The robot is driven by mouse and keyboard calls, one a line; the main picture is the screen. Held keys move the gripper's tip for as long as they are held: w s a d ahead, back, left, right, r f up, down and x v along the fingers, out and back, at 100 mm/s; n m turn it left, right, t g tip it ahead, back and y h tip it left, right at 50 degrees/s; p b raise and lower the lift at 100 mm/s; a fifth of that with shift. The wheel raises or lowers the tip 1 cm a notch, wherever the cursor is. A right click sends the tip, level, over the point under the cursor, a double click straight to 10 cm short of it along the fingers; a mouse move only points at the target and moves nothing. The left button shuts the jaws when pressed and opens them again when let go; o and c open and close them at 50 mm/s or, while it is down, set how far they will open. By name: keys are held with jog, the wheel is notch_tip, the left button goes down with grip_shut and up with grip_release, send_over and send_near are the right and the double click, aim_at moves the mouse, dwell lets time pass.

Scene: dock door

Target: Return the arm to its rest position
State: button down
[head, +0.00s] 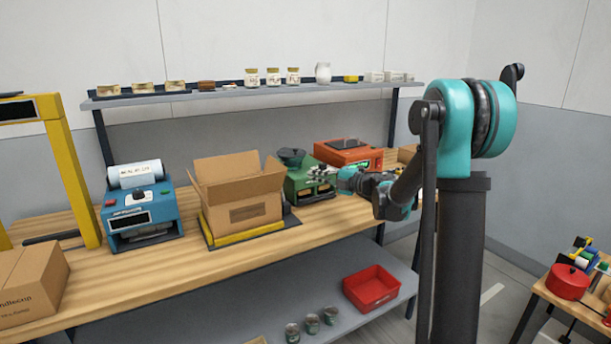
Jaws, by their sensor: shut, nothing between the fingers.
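My arm stands at the right of the head view, a teal and dark-grey arm on a dark column. It reaches left and away over the right part of the wooden workbench (130,262). My gripper (314,174) is at its far end, in front of the green machine and near the orange-red machine. Its fingers are small and grey in this view and hold nothing. I cannot tell whether it touches the green machine behind it.
An open cardboard box (240,205) stands on a yellow-edged scale (250,232), left of my gripper. The green machine (299,187), orange-red machine (349,154) and blue label printer (140,214) stand on the bench. A shelf (220,98) with jars runs behind. A red bin (371,288) lies below.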

jog(key=shift+s+d, duration=0.3)
jog(key=shift+d, duration=0.1)
jog(key=shift+r, duration=0.15)
jog(key=d+r+m+t+h, duration=0.3)
jog(key=d+m+t+h, duration=0.2)
jog(key=d+m, duration=0.3)
jog(key=d+r+m+t+h, duration=0.45)
jog(key=d+m, duration=0.25)
jog(key=d, duration=0.2)
jog(key=s+d+f+m+g+h, duration=0.3)
jog(key=s+d+f+m+h, duration=0.5)
jog(key=s+d+f+m, duration=0.15)
jog(key=s+a+f+m+g+y, duration=0.1)
jog(key=s+f+g, duration=0.4)
jog(key=s+f, duration=0.5)
jog(key=s+a+f+m+g+y, duration=0.1)
jog(key=s+f+m+g, duration=0.3)
jog(key=s+f, duration=0.7)
jog(key=s+a+g, duration=0.1)
jog(key=s+g, duration=0.1)
jog(key=s, duration=0.5)
jog(key=shift+a+y, duration=0.3)
jog(key=shift+y, duration=0.05)
